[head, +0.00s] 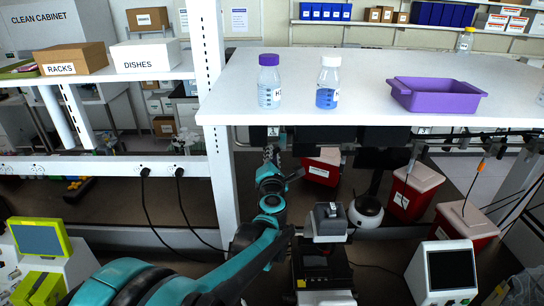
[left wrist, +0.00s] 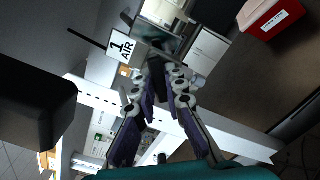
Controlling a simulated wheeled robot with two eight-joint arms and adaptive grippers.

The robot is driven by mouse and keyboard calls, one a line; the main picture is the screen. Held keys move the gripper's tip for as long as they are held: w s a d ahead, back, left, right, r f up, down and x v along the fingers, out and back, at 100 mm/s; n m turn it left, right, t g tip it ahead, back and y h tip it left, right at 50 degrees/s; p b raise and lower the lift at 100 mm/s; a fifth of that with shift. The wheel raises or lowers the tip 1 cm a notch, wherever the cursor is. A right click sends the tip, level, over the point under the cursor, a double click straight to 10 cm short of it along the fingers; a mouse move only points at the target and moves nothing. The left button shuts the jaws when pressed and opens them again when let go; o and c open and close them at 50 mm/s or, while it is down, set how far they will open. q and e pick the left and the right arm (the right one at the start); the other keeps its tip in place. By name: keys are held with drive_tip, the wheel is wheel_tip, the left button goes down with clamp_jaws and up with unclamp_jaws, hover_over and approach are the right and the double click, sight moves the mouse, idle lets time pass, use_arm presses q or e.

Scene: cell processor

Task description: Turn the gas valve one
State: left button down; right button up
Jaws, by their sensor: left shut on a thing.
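My left gripper (head: 271,156) reaches up to the underside of the front edge of the white shelf, near a small tag (head: 272,131) there. In the left wrist view, the left gripper (left wrist: 160,68) has its two linked fingers closed on a dark valve handle (left wrist: 157,82). A white label reading "1 AIR" (left wrist: 122,46) sits just beside the fingertips. The fingers hide much of the handle, so its exact angle is hard to tell. My right gripper is in neither view.
The white shelf (head: 350,70) above carries a purple-capped bottle (head: 269,85), a white-capped bottle (head: 328,85) and a purple tray (head: 437,95). A white upright post (head: 212,110) stands left of the gripper. Red bins (head: 413,190) and equipment (head: 325,255) stand below.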

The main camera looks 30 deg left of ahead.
use_arm(q)
drive_tip(key=m+b, duration=0.1)
drive_tip(key=m, duration=0.3)
drive_tip(key=shift+r+m+b, duration=0.1)
drive_tip(key=shift+m+b, duration=0.7)
drive_tip(key=shift+m, duration=1)
drive_tip(key=c, duration=1.6)
unclamp_jaws()
drive_tip(key=shift+o, duration=0.2)
drive_tip(key=v, duration=1.2)
drive_tip(key=shift+d, duration=0.1)
